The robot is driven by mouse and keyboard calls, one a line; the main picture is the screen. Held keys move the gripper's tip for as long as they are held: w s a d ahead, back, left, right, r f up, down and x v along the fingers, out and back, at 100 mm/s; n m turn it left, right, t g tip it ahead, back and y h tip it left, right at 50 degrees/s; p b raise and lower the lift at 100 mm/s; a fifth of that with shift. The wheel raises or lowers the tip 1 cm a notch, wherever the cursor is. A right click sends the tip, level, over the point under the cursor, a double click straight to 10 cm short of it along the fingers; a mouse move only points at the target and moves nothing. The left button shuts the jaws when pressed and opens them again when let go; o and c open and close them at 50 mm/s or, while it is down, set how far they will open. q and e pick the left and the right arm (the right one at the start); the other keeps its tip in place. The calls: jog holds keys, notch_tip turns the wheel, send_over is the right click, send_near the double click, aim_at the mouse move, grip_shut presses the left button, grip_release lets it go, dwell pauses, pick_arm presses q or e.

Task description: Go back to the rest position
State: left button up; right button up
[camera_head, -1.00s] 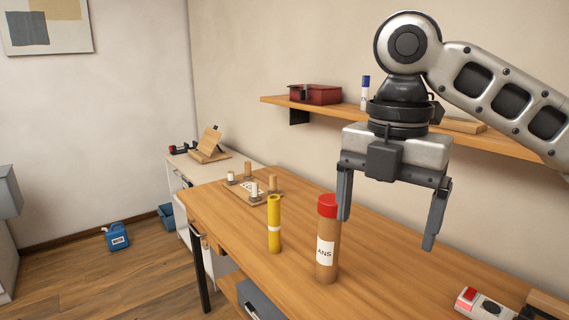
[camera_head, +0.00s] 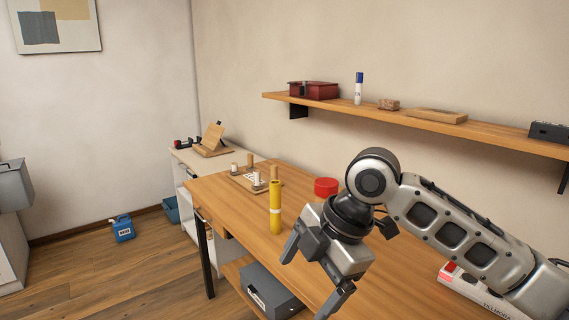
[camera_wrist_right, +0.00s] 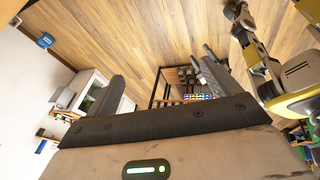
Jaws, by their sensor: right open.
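My right gripper (camera_head: 310,284) is in the lower middle of the head view, open and empty, with its fingers angled down to the left in front of the wooden table (camera_head: 225,205). In the right wrist view its two dark fingers (camera_wrist_right: 163,87) are spread apart with nothing between them.
A wooden board with pegs (camera_head: 240,183) lies at the table's far end. A wall shelf (camera_head: 480,132) holds a red box (camera_head: 313,90) and a blue-capped marker (camera_head: 358,90). A blue jug (camera_head: 122,229) stands on open floor.

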notch_tip(320, 180, down, 19)
jog(key=s+a+m+t+y, duration=0.2)
jog(key=m+t+y, duration=0.3)
jog(key=m, duration=0.8)
jog(key=s+d+f+m+t+h, duration=0.4)
jog(key=s+d+f+m+h, duration=0.2)
jog(key=s+d+f, duration=0.6)
jog(key=s+d+m, duration=0.2)
jog(key=shift+s+f+m+h, duration=0.3)
jog(key=shift+s+m+h, duration=0.05)
jog(key=shift+m+h, duration=0.05)
